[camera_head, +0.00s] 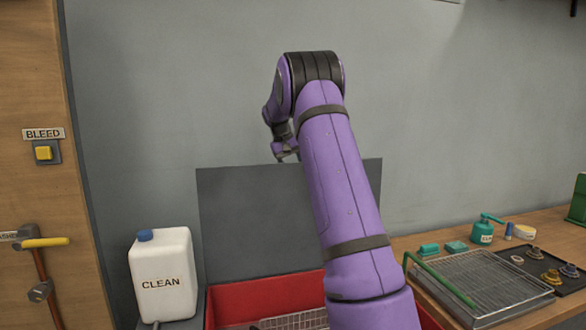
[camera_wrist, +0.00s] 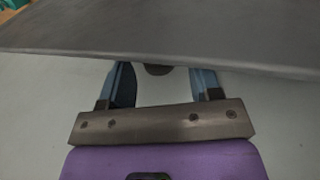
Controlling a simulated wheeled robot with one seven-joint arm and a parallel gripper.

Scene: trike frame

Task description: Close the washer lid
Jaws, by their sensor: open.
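The washer is a red tub (camera_head: 262,296) with a wire basket inside, low in the middle of the head view. Its dark grey lid (camera_head: 245,215) stands upright at the back, so the washer is open. My gripper (camera_head: 286,154) is at the lid's top edge in the head view, partly hidden by my arm. In the wrist view the lid (camera_wrist: 160,30) is a broad grey panel across the top. My open gripper (camera_wrist: 164,78) has its two fingers apart, their tips reaching the panel's edge. Nothing is held. I cannot tell whether the fingers touch the lid.
A white CLEAN jug (camera_head: 163,277) stands left of the tub. On the right, a wooden bench (camera_head: 545,220) holds a wire rack (camera_head: 480,282), a green can (camera_head: 482,234) and small parts on a dark tray. A grey wall is behind the lid.

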